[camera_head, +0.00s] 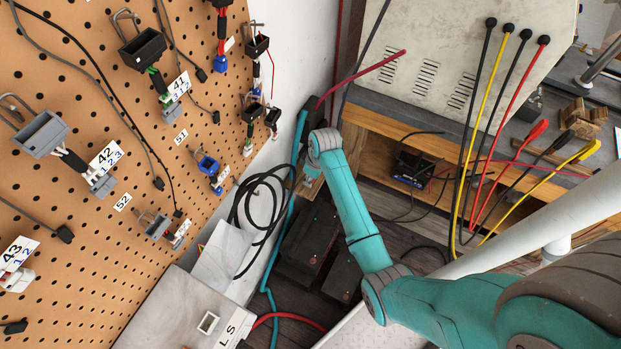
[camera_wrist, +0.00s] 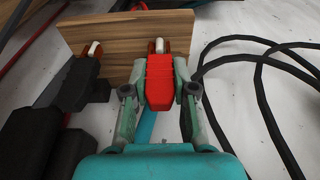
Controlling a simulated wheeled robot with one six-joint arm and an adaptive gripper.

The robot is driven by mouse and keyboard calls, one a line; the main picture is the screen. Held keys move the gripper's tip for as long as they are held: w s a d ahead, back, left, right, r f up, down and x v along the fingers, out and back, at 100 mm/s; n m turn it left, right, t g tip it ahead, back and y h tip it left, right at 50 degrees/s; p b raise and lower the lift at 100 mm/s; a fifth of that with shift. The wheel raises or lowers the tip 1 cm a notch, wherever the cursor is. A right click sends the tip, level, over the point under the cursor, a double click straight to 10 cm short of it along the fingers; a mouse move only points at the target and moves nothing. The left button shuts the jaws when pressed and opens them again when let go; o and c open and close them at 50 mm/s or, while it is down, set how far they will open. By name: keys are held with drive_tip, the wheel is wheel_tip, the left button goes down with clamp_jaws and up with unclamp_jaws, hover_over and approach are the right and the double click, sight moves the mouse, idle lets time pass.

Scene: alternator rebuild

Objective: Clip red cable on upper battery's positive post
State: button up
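In the wrist view, my gripper (camera_wrist: 160,72) has its two fingers against both sides of a red clip (camera_wrist: 160,85), which hangs at a metal hook on a wooden board (camera_wrist: 115,62). In the head view my gripper (camera_head: 311,178) is at the board's place beside the wall, mostly hidden by my wrist. A red cable (camera_head: 362,75) runs from the beige cabinet down toward it. A small black box, possibly a battery (camera_head: 412,168), sits on the wooden bench's lower shelf with thin cables. Two dark boxes (camera_head: 313,232) stand on the floor. Battery posts cannot be made out.
A black clip (camera_wrist: 80,85) hangs left of the red one. Coiled black cable (camera_head: 262,205) lies by the wall. A pegboard (camera_head: 100,210) with connectors fills the left. Black, yellow and red leads (camera_head: 495,120) hang from the beige cabinet (camera_head: 450,45) at the right.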

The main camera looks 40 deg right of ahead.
drive_tip(key=shift+r, duration=0.1)
drive_tip(key=shift+w+v, duration=0.2)
drive_tip(key=shift+v, duration=0.75)
drive_tip(key=shift+w+v, duration=0.15)
drive_tip(key=shift+v, duration=0.75)
drive_tip(key=shift+a+r, duration=0.1)
drive_tip(key=shift+a, duration=0.1)
